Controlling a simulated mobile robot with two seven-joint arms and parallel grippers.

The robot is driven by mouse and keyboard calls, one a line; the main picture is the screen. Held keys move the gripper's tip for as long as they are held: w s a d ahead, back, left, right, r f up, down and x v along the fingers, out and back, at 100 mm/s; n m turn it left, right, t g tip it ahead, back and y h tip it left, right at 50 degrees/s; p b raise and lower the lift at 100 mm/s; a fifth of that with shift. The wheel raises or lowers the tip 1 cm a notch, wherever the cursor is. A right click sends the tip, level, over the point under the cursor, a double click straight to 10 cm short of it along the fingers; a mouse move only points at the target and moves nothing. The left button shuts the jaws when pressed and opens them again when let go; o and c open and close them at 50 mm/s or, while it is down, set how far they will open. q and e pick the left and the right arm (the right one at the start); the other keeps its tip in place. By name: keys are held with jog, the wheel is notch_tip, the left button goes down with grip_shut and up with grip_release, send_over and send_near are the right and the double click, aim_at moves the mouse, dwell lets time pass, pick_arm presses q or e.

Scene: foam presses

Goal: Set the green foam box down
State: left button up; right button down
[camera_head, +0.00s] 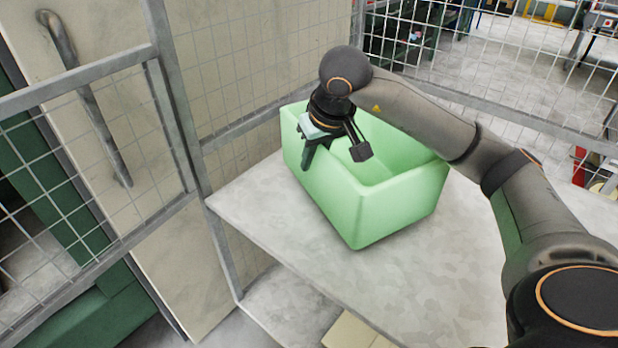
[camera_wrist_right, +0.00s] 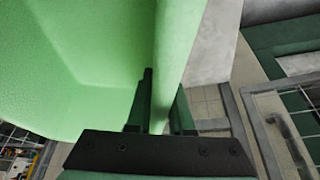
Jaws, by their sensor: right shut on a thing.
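The green foam box (camera_head: 385,208) is a light green open-topped box, seen in the head view on or just above a grey table (camera_head: 270,222). I cannot tell whether its base touches the tabletop. My right gripper (camera_head: 335,160) is at the box's left wall, with one finger outside and one inside, shut on that wall. In the right wrist view the gripper (camera_wrist_right: 160,105) straddles the green wall (camera_wrist_right: 176,55), and the box interior fills the left side. The box looks empty where its inside shows. My left gripper is in neither view.
Wire mesh fencing with grey posts (camera_head: 178,125) stands along the table's left and back sides. A beige panel with a metal handle (camera_head: 88,100) is at the left. The table's front part is bare. Shelving shows beyond the fence at the back.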

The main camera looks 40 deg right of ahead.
aim_at(305, 183)
jog(key=shift+w+a+f, duration=0.1)
jog(key=shift+w+f, duration=0.05)
jog(key=shift+f, duration=0.1)
jog(key=f+b, duration=0.1)
jog(key=f, duration=0.1)
jog(key=f+b, duration=0.1)
jog(key=shift+w+a+f+b, duration=0.15)
jog(key=shift+w+b, duration=0.1)
jog(key=shift+b, duration=0.1)
jog(key=shift+f, duration=0.3)
jog(key=shift+r, duration=0.15)
jog(key=c, duration=0.8)
grip_release()
